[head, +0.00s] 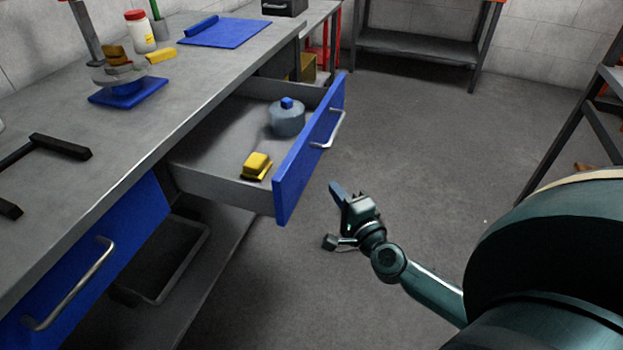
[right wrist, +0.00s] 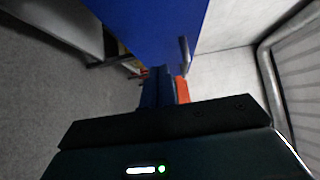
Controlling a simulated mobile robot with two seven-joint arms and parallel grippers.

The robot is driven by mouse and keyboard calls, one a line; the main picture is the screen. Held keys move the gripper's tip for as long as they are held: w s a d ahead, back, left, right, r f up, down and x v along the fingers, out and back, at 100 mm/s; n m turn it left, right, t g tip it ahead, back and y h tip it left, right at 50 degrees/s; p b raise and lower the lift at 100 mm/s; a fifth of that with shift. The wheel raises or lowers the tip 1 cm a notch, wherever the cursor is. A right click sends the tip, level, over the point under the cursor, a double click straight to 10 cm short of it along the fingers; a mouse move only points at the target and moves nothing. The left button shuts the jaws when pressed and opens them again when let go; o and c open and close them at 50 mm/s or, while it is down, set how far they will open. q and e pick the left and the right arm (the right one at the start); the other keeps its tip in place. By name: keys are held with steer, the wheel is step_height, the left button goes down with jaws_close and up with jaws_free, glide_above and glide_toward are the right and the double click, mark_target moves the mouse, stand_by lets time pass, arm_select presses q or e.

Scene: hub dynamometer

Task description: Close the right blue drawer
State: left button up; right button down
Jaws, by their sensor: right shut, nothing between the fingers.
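The right blue drawer (head: 309,152) is pulled well out from under the workbench. A grey round container with a blue knob (head: 287,118) and a yellow block-like item (head: 257,166) lie inside it. Its silver handle (head: 328,130) is on the front. My right gripper (head: 337,188) is shut and empty, in front of the drawer front near its lower edge and apart from the handle. In the right wrist view the gripper fingers (right wrist: 158,88) point toward the blue drawer front (right wrist: 150,28); whether they touch it I cannot tell. My left gripper is not in view.
The left blue drawer (head: 105,250) is shut under the workbench top (head: 60,190). A scale-like device on a blue base (head: 128,93), a white bottle (head: 139,32) and a blue clipboard (head: 222,33) stand on top. The floor (head: 420,150) right of the open drawer is clear.

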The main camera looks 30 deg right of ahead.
mark_target(305, 168)
steer(key=w, duration=0.1)
steer(key=w+a, duration=0.1)
steer(key=w, duration=0.3)
steer(key=shift+w+a, duration=0.25)
steer(key=shift+a, duration=0.05)
steer(key=shift+w+a, duration=0.4)
steer(key=shift+w, duration=0.05)
